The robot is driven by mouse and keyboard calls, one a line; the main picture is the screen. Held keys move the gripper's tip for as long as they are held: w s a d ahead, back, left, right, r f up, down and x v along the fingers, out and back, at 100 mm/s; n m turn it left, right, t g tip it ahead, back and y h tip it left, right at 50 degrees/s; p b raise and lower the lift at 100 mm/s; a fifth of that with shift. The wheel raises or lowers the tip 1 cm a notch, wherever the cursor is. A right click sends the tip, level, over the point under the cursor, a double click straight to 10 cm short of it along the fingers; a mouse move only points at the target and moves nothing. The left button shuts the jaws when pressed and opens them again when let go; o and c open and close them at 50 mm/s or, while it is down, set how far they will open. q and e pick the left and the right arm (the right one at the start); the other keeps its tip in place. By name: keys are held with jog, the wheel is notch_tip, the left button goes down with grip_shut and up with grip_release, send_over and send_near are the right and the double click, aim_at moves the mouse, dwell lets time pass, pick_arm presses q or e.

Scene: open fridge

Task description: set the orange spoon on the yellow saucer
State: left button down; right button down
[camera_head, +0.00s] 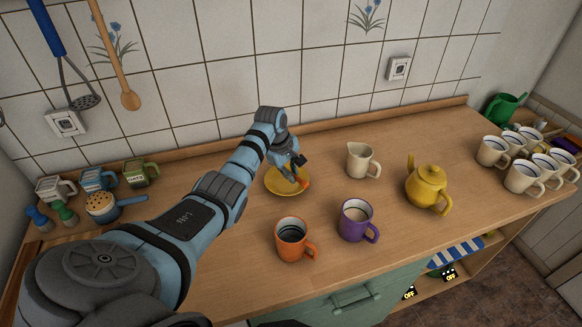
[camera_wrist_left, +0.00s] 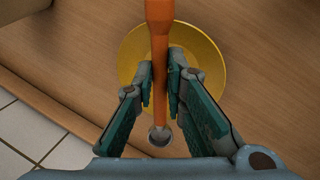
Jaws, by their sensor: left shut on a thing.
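The yellow saucer (camera_head: 273,187) lies on the wooden counter below the tiled wall; it also shows in the left wrist view (camera_wrist_left: 208,52). My left gripper (camera_head: 294,178) is over the saucer. In the left wrist view my left gripper (camera_wrist_left: 161,85) is shut on the orange spoon (camera_wrist_left: 158,28), with a finger on each side of it. The spoon overlaps the saucer in that view, and its orange end (camera_head: 305,183) shows at the saucer's right side in the head view. Whether the spoon touches the saucer I cannot tell. My right gripper is not in view.
An orange mug (camera_head: 291,241) and a purple mug (camera_head: 354,222) stand in front of the saucer. A cream jug (camera_head: 361,161) and a yellow teapot (camera_head: 427,185) stand to its right. Several white mugs (camera_head: 490,152) are at the far right.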

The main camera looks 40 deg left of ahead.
pick_arm(q)
jog(key=shift+f, duration=0.6)
jog(key=shift+f+b, duration=0.35)
jog(key=shift+f, duration=0.2)
jog(key=c, duration=1.6)
grip_release()
jog(key=shift+o, duration=0.2)
jog(key=v, duration=1.2)
